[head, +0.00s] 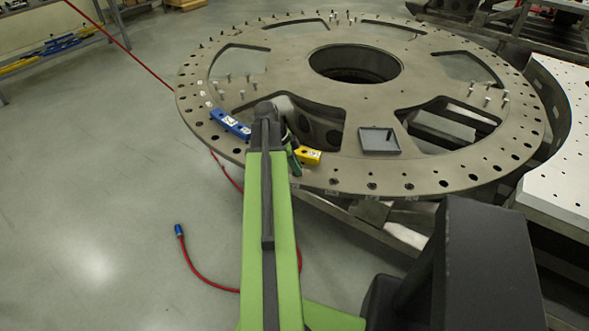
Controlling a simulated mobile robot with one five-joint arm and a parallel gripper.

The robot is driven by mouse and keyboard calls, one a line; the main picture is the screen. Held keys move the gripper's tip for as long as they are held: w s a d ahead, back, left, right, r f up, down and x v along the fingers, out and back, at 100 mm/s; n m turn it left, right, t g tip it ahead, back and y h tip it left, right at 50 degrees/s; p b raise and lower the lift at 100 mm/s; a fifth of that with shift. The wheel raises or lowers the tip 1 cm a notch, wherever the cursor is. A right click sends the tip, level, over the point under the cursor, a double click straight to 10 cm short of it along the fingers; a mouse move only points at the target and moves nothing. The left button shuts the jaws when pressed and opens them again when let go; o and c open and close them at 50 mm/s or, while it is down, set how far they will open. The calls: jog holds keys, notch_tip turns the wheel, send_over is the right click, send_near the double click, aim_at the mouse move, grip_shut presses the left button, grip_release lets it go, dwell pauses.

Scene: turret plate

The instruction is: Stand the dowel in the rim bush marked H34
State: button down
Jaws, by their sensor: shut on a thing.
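The turret plate (330,103) is a large grey-brown ring with holes all round its rim and a big round opening in the middle. Small labels stand by several near-rim holes (372,185), too small to read, so I cannot tell which bush is H34. My gripper (294,163) is at the near left rim, mostly hidden behind my green arm. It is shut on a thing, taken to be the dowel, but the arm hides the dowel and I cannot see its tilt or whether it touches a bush.
A blue block (230,124) and a yellow block (308,156) sit on the rim on either side of my arm. A dark square tray (379,141) lies on the plate. Upright pins stand in groups. A pale perforated table (566,165) is at right. A red hose (200,275) lies on the floor.

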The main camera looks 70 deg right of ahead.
dwell(0.3)
jog(key=c, duration=1.3)
grip_release()
jog(key=shift+c, duration=0.2)
jog(key=p+v, duration=1.6)
jog(key=v, duration=0.1)
jog(key=shift+w+r, duration=0.15)
jog(key=shift+r, duration=0.1)
